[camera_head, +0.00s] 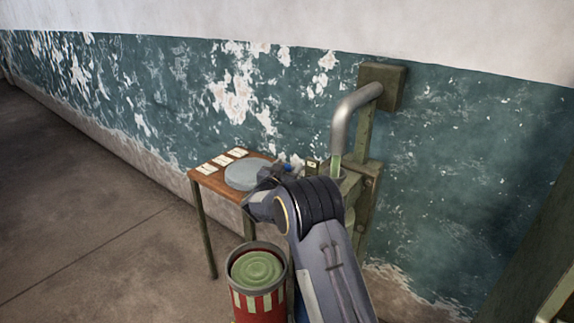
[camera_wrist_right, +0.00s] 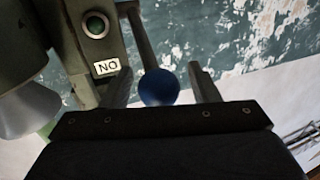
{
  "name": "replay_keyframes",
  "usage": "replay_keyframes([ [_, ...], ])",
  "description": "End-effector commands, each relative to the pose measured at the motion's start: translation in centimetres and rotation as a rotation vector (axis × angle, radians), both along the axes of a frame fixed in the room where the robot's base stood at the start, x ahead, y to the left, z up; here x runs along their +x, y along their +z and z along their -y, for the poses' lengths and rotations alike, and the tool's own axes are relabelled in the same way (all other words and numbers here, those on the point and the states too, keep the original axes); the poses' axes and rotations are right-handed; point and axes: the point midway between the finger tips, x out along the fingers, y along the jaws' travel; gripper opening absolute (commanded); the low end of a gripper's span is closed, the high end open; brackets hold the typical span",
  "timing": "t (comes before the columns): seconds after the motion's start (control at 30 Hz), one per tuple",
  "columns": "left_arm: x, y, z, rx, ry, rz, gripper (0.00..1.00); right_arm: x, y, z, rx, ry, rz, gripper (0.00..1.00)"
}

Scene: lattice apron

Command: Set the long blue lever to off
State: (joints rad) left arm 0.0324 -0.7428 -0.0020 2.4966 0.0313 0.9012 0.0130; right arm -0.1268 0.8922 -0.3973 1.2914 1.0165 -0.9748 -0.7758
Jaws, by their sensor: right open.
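The long lever's blue ball knob (camera_wrist_right: 158,87) and part of its grey shaft show in the right wrist view, just beyond the dark gripper body. The knob is a small blue spot in the head view (camera_head: 288,168), partly hidden by my right gripper (camera_head: 277,172). My right gripper is open, close to the knob; I cannot tell whether it touches it. A finger stands to the right of the knob in the wrist view. The lever's pivot is hidden. A label (camera_wrist_right: 107,67) beside the shaft reads "NO" as seen. My left gripper is not in view.
A green machine (camera_head: 370,175) with a grey pipe (camera_head: 350,103) stands against the peeling wall. A small wooden table (camera_head: 207,182) holds cards and a grey round plate (camera_head: 247,175). The floor at left is clear.

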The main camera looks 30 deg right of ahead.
Motion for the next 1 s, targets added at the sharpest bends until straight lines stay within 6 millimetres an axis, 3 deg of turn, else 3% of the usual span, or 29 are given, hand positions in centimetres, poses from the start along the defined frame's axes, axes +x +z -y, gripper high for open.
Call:
replay_keyframes([
  [0.37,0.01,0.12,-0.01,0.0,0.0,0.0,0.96,0.56,-0.02,0.71,0.0,0.001,0.0,0.55],
  [0.8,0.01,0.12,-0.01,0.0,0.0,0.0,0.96,0.54,-0.01,0.69,0.001,0.001,-0.001,0.0],
  [1.0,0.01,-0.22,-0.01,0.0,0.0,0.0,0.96,0.52,-0.24,0.64,-0.005,0.002,0.002,0.0],
])
